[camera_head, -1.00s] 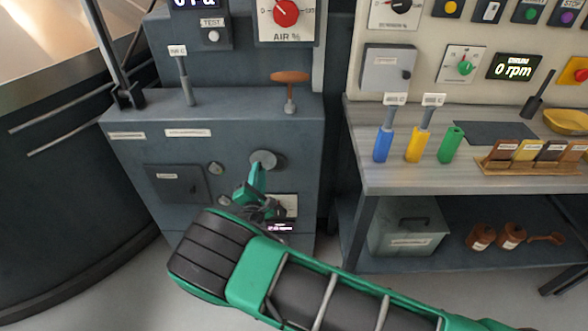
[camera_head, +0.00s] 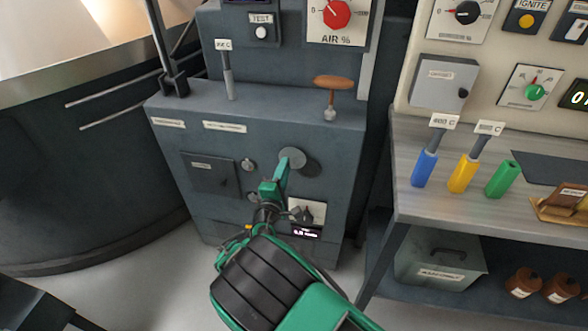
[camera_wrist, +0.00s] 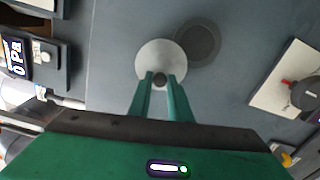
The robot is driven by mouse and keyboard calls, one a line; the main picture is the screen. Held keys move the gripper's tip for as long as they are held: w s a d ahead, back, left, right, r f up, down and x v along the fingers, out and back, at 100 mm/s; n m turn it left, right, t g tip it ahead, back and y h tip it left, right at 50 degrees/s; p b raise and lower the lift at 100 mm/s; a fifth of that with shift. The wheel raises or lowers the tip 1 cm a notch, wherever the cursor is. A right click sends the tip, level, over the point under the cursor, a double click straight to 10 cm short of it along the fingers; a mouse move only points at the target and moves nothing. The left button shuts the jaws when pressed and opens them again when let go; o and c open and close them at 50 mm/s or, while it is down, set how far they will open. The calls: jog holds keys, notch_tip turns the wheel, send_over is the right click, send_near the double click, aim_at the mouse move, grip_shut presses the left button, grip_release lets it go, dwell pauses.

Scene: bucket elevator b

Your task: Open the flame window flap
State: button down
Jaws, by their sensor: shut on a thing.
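The flame window flap is a light grey round disc (camera_head: 292,156) on the front of the dark grey cabinet. It also shows in the wrist view (camera_wrist: 155,54). A dark round window (camera_wrist: 201,43) shows beside it, and the disc overlaps part of its edge; in the head view the window (camera_head: 311,164) lies right of the disc. My gripper (camera_wrist: 160,82) has its two green fingers closed on a small dark knob (camera_wrist: 160,79) at the disc's lower part. In the head view my gripper (camera_head: 283,163) partly hides the disc.
A small square hatch (camera_head: 210,173) is left of the flap, with small round knobs between. A dial panel (camera_head: 305,212) sits below right. An orange-topped handle (camera_head: 333,83) stands on the cabinet ledge. A workbench (camera_head: 400,150) stands to the right.

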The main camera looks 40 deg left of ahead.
jog(key=shift+s+d+f, duration=0.15)
jog(key=shift+f, duration=0.05)
jog(key=c, duration=1.6)
grip_release()
jog(key=shift+r, duration=0.1)
jog(key=shift+c, duration=0.2)
jog(key=v, duration=1)
jog(key=shift+s+d, duration=0.15)
jog(key=shift+s, duration=0.15)
